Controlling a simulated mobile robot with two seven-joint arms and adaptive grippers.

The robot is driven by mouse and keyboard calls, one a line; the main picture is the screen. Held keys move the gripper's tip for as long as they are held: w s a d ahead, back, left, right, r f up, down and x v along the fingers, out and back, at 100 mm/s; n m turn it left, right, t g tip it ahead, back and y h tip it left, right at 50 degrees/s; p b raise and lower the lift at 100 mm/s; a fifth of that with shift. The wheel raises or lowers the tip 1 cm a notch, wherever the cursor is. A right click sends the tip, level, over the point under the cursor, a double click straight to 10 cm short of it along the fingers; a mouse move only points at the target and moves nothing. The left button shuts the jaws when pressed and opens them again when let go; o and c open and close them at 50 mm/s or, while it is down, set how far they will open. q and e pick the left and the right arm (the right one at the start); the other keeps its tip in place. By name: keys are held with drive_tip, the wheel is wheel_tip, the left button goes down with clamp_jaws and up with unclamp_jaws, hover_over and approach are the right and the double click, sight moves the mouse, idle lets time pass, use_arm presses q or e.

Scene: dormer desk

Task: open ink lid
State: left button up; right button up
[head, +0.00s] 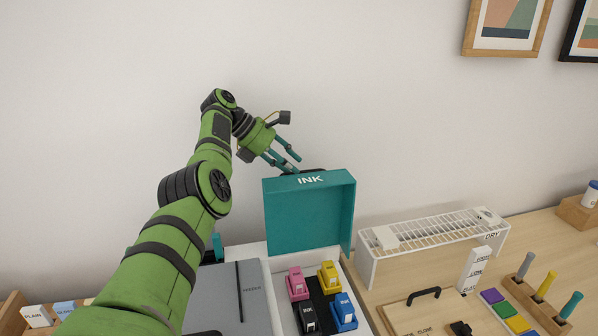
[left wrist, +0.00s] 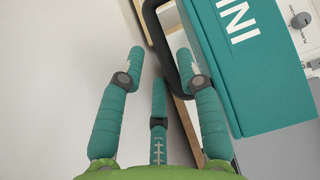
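The teal ink lid (head: 308,212), marked INK, stands raised and roughly upright at the back of the white ink box (head: 279,290) in the head view. Its dark handle (head: 313,171) is on its top edge. In the left wrist view the lid (left wrist: 262,85) fills the upper right, with the black handle (left wrist: 163,38) at its side. My left gripper (head: 293,164) is by the handle, behind the lid's top edge. Its fingers (left wrist: 160,62) are spread, with the handle beside the right-hand finger; I cannot tell if they touch. My right gripper is not in view.
Pink (head: 298,283), yellow (head: 328,277), black (head: 307,316) and blue (head: 342,312) ink pieces sit in the box. A grey folder (head: 226,295) lies left of it. A white drying rack (head: 432,236) stands to the right. The wall is close behind.

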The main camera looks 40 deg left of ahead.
use_arm(q)
drive_tip(key=v, duration=0.7)
drive_tip(key=shift+s+r, duration=0.2)
drive_tip(key=shift+a, duration=0.15)
drive_tip(key=shift+f, duration=0.1)
